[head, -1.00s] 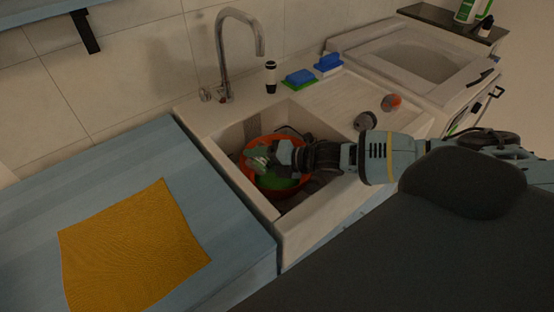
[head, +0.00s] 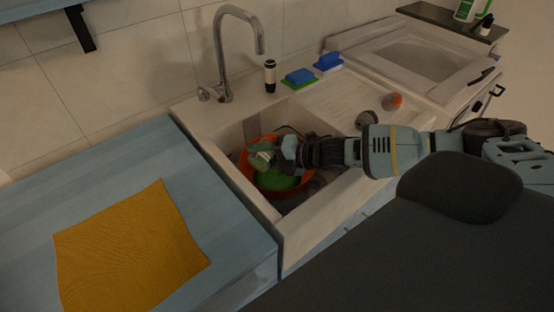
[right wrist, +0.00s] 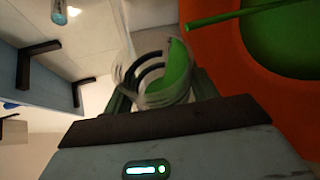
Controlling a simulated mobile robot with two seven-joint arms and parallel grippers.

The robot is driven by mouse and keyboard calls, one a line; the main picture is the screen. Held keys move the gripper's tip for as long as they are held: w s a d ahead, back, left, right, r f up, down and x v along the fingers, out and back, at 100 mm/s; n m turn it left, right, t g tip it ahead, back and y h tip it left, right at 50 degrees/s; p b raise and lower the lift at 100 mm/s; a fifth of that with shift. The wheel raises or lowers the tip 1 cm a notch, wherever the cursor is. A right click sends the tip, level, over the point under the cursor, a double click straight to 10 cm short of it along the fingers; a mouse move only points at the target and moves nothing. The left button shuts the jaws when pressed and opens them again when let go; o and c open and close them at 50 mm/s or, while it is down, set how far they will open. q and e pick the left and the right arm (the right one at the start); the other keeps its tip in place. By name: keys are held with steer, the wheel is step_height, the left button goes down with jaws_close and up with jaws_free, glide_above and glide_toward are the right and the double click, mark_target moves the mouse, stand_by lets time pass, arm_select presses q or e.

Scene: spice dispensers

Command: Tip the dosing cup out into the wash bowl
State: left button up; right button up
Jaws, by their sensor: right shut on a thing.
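My right gripper (head: 272,156) is shut on the dosing cup and holds it over the wash bowl. The cup is clear and shows between the fingers in the right wrist view (right wrist: 155,78), with green in one side; it looks tilted. A thin green streak (right wrist: 250,17) runs from near the cup toward the bowl and looks like a falling stream. The wash bowl (head: 283,189) is orange-red, stands in the sink and holds green. Its wall also shows close by in the right wrist view (right wrist: 222,50). My left gripper is not in view.
The white sink (head: 225,165) surrounds the bowl, with a tall tap (head: 222,55) behind. A dark bottle (head: 270,76), blue-green sponges (head: 300,77) and a sink plug (head: 366,120) sit around it. A yellow cloth (head: 130,245) lies on the blue counter at left.

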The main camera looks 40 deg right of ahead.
steer(key=shift+w+d+r, duration=0.1)
steer(key=shift+d, duration=0.25)
steer(key=shift+w+d+r+m+y, duration=0.1)
steer(key=shift+d+r+m+y, duration=0.1)
steer(key=shift+m+y, duration=0.25)
steer(key=shift+d+r+m+y, duration=0.1)
steer(key=shift+r+m+y, duration=0.1)
steer(key=shift+m+y, duration=0.25)
stand_by(0.9)
steer(key=shift+a+f+n+h, duration=0.4)
steer(key=shift+n+h, duration=0.3)
steer(key=shift+s+a+f+n+h, duration=0.1)
steer(key=shift+s+a+n+h, duration=0.25)
steer(key=shift+a, duration=0.2)
steer(key=shift+f, duration=0.1)
steer(key=shift+a+p, duration=0.15)
steer(key=shift+p, duration=0.2)
